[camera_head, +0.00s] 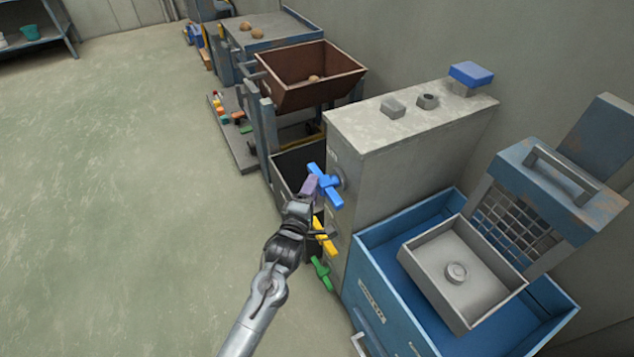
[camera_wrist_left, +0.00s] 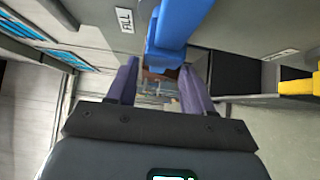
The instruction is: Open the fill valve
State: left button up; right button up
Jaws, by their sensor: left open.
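The fill valve is a blue cross-shaped handle (camera_head: 325,185) on the side of the grey cabinet (camera_head: 375,135). In the left wrist view the blue handle (camera_wrist_left: 178,25) runs down towards the gap between my fingers, beside a label reading FILL (camera_wrist_left: 125,20). My left gripper (camera_head: 309,189) is open, with its purple fingers at the handle's left arm. In the wrist view the fingers of my left gripper (camera_wrist_left: 160,80) stand apart around the handle's near end. I cannot tell whether they touch it. My right gripper is out of view.
Below are a yellow handle (camera_head: 325,236) and a green handle (camera_head: 321,273), close to my left wrist. A blue bin (camera_head: 400,222) holding a grey tray (camera_head: 425,268) stands right. A brown hopper (camera_head: 300,95) is behind. The floor at left is clear.

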pick_arm(q)
jog(key=shift+b+x, duration=1.05)
jog(key=shift+x, duration=1.5)
grip_shut()
